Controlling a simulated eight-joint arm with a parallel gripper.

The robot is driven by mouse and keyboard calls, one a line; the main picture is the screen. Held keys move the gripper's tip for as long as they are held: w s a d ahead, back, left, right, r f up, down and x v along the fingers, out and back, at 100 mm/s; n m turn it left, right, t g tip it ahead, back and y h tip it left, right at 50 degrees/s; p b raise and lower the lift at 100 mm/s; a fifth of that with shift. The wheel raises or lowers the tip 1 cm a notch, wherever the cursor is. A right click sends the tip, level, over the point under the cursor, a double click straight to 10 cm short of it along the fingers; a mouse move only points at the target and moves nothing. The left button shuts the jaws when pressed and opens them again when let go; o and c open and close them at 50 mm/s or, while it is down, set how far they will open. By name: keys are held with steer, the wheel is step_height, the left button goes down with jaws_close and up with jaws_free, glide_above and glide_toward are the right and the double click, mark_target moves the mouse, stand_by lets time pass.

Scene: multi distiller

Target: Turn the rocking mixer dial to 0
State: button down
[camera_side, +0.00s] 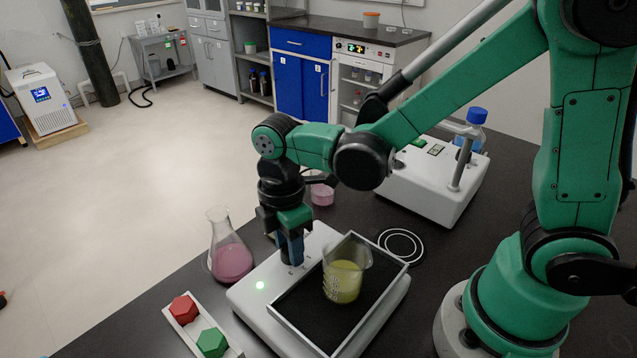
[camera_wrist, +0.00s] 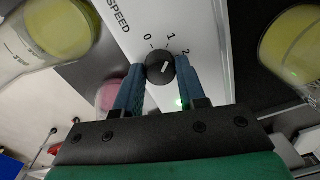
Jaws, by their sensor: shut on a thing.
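The rocking mixer (camera_side: 250,300) is a white unit with a dark rocking tray and a lit green light at its front. Its black dial (camera_wrist: 161,66) shows in the wrist view, with a white pointer mark aimed toward the 1–2 side of the printed 0, 1, 2 scale, near 2. My gripper (camera_wrist: 160,74) has its two blue fingers on either side of the dial, closed on it. In the side view my gripper (camera_side: 291,252) reaches straight down onto the mixer's panel, and it hides the dial there.
A beaker of yellow-green liquid (camera_side: 343,282) stands on the mixer tray, close right of my gripper. A flask of pink liquid (camera_side: 230,262) stands left. A rack with red and green hexagonal pieces (camera_side: 190,328) lies front left. Another white device (camera_side: 430,185) stands behind.

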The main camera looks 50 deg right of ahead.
steer(key=n, duration=0.4)
steer(key=shift+n, duration=0.3)
steer(key=shift+n+h, duration=0.3)
steer(key=shift+n, duration=1.9)
steer(key=c, duration=0.5)
jaws_free()
steer(key=shift+w+a+r, duration=0.1)
steer(key=shift+a+r, duration=0.05)
steer(key=shift+r, duration=2.65)
